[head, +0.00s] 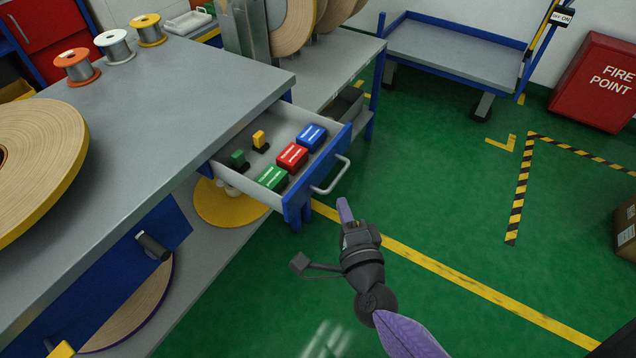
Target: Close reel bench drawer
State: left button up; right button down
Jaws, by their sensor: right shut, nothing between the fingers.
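The reel bench (190,90) has a grey top and stands on the left. Its drawer (225,150) is pulled out, with a blue front and a pale handle (331,176) facing right. Inside lie a blue box (311,136), a red box (292,156), a green box (272,178) and small green and yellow items. My right gripper (344,210) is shut and empty. In the picture it shows just below the handle, apart from it. My left gripper is not in view.
A large tape reel (40,150) and several small spools (115,45) sit on the bench. A blue-framed trolley (450,55) stands at the back, with a red fire point box (597,85) at right. Green floor (440,190) right of the drawer is clear.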

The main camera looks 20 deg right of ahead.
aim_at(315, 171)
jog(key=w, duration=0.3)
jog(key=w+a+b, duration=0.1)
jog(key=w, duration=0.2)
jog(key=shift+a+f, duration=0.1)
jog(key=shift+a, duration=0.05)
jog(key=shift+w+a, duration=0.35)
jog(key=shift+w, duration=0.1)
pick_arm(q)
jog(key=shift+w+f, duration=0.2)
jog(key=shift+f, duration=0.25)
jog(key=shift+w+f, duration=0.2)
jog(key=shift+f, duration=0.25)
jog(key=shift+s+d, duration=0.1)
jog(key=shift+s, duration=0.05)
